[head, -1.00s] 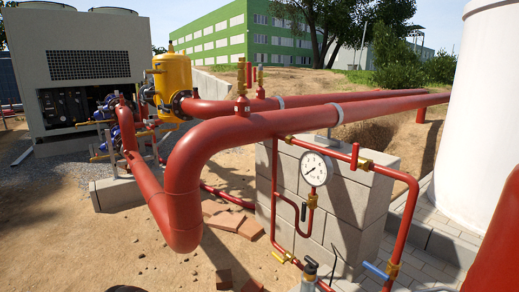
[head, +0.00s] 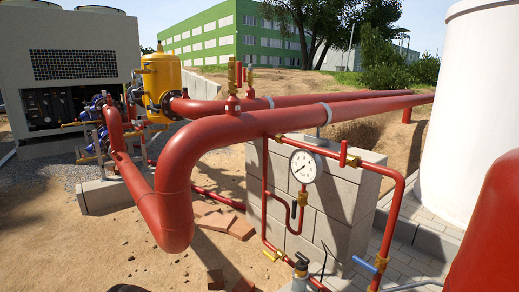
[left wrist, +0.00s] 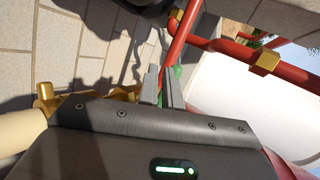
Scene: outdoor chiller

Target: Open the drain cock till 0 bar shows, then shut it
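The round white pressure gauge (head: 304,167) stands on a thin red pipe in front of the block wall. Its dark needle is too small to read. Several small valves sit on this pipework: a red handle (head: 343,153) at the top, a black lever (head: 293,211) below the gauge, a yellow handle (head: 272,256) and a blue lever (head: 363,263) lower down. I cannot tell which is the drain cock. My left gripper (left wrist: 161,86) shows two grey fingers close together in the left wrist view, near a red pipe (left wrist: 180,45). My right gripper is not in view.
A thick red pipe (head: 215,136) bends down across the middle. The grey block wall (head: 340,200) stands behind the gauge. A white tank (head: 472,125) and a large red rounded body (head: 490,235) fill the right side. Loose bricks (head: 225,222) lie on the sand.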

